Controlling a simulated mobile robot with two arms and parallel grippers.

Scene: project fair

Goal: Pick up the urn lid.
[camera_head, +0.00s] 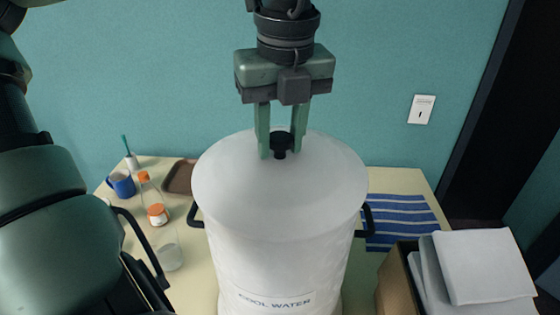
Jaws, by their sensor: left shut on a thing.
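The urn (270,270) is a large white cylinder with dark side handles and a label that reads like "COOL WATER". It stands upright on a cream table. The white urn lid (235,190) covers its top, and I cannot make out a gap between lid and urn. My left gripper (281,152) points down from above, its two green fingers shut on the lid's small black knob (281,143). My right gripper is not in view.
On the table (410,182) left of the urn are a blue mug (121,184), an orange-capped bottle (146,188), a jar (157,214), a glass (170,257) and a brown tray (178,178). Right are a blue striped cloth (400,220) and a box with grey-white folded cloths (485,265).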

